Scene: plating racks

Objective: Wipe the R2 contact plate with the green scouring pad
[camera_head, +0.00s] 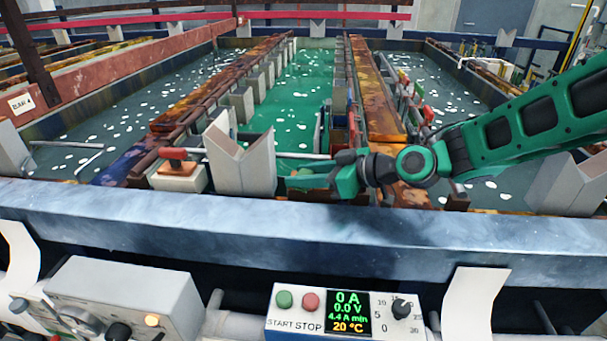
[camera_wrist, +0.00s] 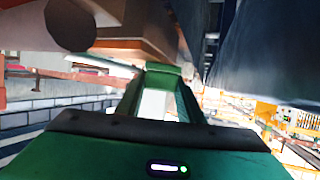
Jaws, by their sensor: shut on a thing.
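My gripper (camera_head: 305,184) reaches in from the right, low behind the tank's front rim and just right of a pale V-shaped saddle (camera_head: 243,165). Its jaws are shut on a small green piece, apparently the green scouring pad, which shows at the fingertips in the wrist view (camera_wrist: 165,68). The pad is small and partly hidden by the fingers in the head view. No R2 label is legible, so I cannot tell which part is the R2 contact plate. In the wrist view a brown-orange block (camera_wrist: 135,38) is close to the fingertips; I cannot tell whether they touch.
The blue-grey front rim (camera_head: 300,230) runs across below my arm. A control box (camera_head: 345,312) is in front. Rusty bars (camera_head: 375,95) flank the green bath (camera_head: 303,90).

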